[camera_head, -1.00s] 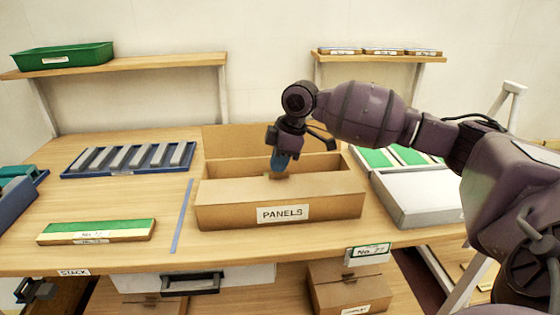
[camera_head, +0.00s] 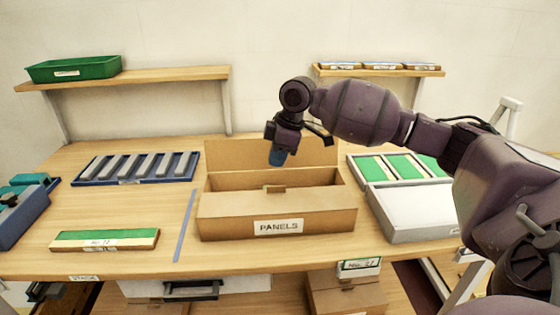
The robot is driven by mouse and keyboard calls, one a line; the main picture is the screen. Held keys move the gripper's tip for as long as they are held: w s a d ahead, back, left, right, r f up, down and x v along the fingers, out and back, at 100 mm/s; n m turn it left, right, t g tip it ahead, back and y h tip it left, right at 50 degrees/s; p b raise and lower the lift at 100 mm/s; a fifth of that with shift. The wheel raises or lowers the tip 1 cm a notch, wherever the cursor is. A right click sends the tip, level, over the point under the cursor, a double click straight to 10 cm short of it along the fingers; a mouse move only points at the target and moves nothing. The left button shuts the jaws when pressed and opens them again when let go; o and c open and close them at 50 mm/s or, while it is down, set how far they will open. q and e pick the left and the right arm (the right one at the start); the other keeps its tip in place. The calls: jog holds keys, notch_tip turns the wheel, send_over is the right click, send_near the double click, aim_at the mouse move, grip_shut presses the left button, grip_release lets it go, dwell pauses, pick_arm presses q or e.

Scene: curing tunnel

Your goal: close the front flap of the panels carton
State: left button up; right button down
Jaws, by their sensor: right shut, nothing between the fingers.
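The panels carton (camera_head: 306,227) stands on the bench with its PANELS label facing me. Its front flap (camera_head: 240,203) is folded inward and covers the front part of the opening, with a small tab (camera_head: 274,188) at its inner edge. The back flap (camera_head: 228,155) stands upright, and a dark gap shows between the two. My right gripper (camera_head: 277,158) is shut and empty, pointing down above the gap and in front of the back flap, apart from the front flap. My left gripper is not in view.
A blue tray (camera_head: 85,178) with several grey bars sits at the left, behind a green-topped panel box (camera_head: 105,239). A grey-lidded box (camera_head: 412,212) with green panels lies close to the carton's right.

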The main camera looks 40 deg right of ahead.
jog(key=p+v, duration=0.1)
jog(key=v, duration=0.7)
jog(key=shift+w+d+r, duration=0.2)
jog(key=shift+d+r, duration=0.05)
jog(key=shift+r, duration=0.1)
